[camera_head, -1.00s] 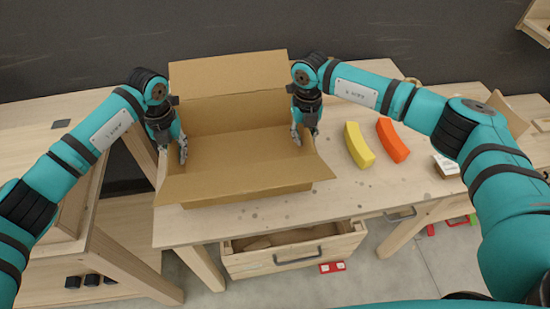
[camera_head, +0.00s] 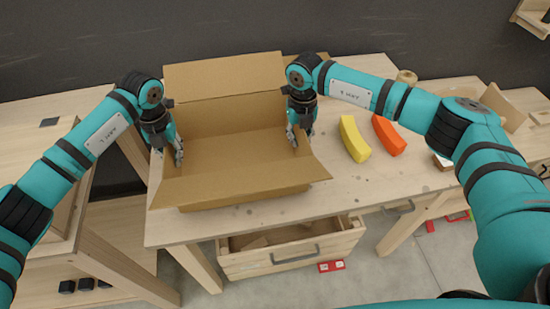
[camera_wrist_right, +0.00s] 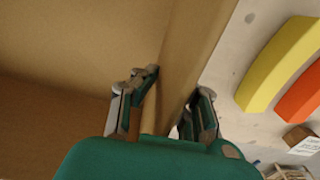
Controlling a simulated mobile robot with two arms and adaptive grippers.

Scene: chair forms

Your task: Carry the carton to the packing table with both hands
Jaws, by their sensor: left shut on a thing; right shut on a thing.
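The open, empty brown carton (camera_head: 235,185) is at the left part of a wooden table (camera_head: 330,190), its flaps spread. I cannot tell whether its underside touches the table top. My left gripper (camera_head: 177,152) is shut on the carton's left wall. My right gripper (camera_head: 296,136) is shut on the right wall. In the right wrist view the two fingers of the right gripper (camera_wrist_right: 172,108) stand on either side of the carton's wall (camera_wrist_right: 185,50). It is not clear which table is the packing table.
A yellow curved piece (camera_head: 354,139) and an orange one (camera_head: 388,135) lie on the table right of the carton. A drawer (camera_head: 290,250) stands open below. Another wooden bench (camera_head: 50,140) is at the left. A red item (camera_head: 331,266) lies on the floor.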

